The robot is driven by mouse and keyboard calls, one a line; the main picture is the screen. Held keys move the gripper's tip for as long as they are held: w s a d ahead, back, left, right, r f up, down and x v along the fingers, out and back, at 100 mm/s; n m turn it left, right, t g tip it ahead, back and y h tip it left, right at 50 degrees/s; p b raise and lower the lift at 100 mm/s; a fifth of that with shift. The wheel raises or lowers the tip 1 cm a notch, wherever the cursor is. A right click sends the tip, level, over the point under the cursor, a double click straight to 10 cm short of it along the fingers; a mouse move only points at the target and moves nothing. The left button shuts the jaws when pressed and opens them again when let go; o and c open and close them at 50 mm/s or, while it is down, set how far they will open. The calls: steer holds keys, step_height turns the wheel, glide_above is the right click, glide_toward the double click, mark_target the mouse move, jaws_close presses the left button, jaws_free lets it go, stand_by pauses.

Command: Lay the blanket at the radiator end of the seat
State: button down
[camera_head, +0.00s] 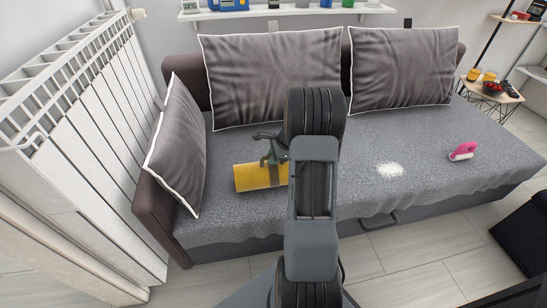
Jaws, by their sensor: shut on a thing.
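The blanket (249,178) is a yellow roll with a darker band around it. It is at the left part of the grey seat (345,205), just right of the left cushion. My gripper (271,161) comes from the right above the blanket and is shut on it near the band. My arm hides part of the blanket's right side and the fingertips are small in view. I cannot tell whether the blanket touches the seat or is held just over it. The white radiator (95,130) stands at the left, beside the sofa's brown armrest (160,220).
A grey cushion (176,146) leans on the left armrest; two more cushions (270,75) lean along the back. A white patch (389,170) and a pink object (463,151) lie on the seat to the right. A small table (490,88) stands far right.

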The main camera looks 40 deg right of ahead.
steer(key=c, duration=1.1)
jaws_free()
steer(key=shift+o, duration=0.2)
steer(key=p+v, duration=0.4)
steer(key=v, duration=0.8)
steer(key=s+a+r+n+g+h, duration=0.1)
steer(key=s+a+r+n, duration=0.1)
steer(key=a+r+n, duration=0.5)
steer(key=s+a+n+g+h, duration=0.15)
steer(key=a+n, duration=0.35)
steer(key=a, duration=0.6)
steer(key=s+a+r+n+t, duration=0.1)
steer(key=s+a+n, duration=0.7)
steer(key=s+n, duration=0.2)
steer(key=shift+a+n+h, duration=0.35)
steer(key=shift+n, duration=0.15)
steer(key=shift+t, duration=0.25)
